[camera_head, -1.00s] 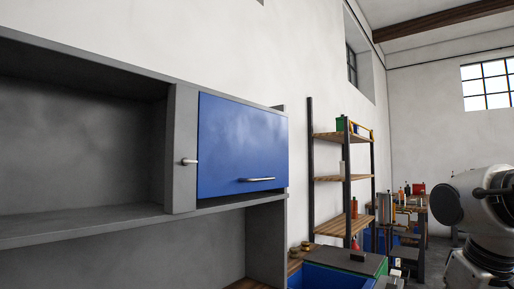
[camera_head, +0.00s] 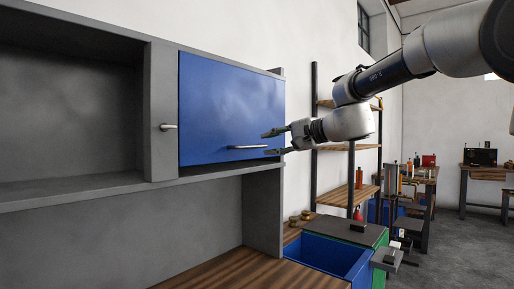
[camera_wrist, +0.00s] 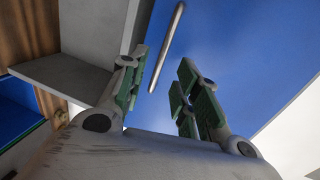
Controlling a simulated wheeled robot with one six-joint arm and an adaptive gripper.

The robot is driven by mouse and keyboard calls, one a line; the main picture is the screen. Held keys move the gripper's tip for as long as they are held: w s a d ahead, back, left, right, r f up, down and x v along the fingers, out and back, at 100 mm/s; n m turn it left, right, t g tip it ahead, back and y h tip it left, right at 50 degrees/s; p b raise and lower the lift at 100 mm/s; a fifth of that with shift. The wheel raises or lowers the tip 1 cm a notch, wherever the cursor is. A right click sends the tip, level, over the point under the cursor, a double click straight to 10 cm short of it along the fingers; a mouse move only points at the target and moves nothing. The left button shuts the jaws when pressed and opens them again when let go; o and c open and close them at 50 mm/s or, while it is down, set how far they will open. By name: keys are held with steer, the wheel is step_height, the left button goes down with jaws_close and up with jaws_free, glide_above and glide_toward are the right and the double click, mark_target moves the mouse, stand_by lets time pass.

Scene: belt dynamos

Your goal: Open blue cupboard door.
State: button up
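The blue cupboard door (camera_head: 228,106) is shut, set in a grey cabinet at the upper left of the head view. Its silver bar handle (camera_head: 248,147) runs level near the door's lower edge. My gripper (camera_head: 272,142) is open and empty, in front of the door's lower right, close to the handle's right end. In the wrist view the blue door (camera_wrist: 235,50) fills the upper right. The handle (camera_wrist: 167,47) shows there as a slanted bar just beyond the open fingers (camera_wrist: 162,92), apart from them.
Below lie a wooden worktop (camera_head: 235,270) and a blue bin (camera_head: 335,255). A wooden shelf rack (camera_head: 345,195) stands behind my arm.

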mark_target(256, 146)
steer(key=shift+m, duration=0.3)
steer(key=x, duration=0.8)
steer(key=shift+w+d+r, duration=0.1)
steer(key=shift+w+r, duration=0.1)
steer(key=shift+r, duration=0.05)
steer(key=shift+c, duration=0.2)
jaws_close()
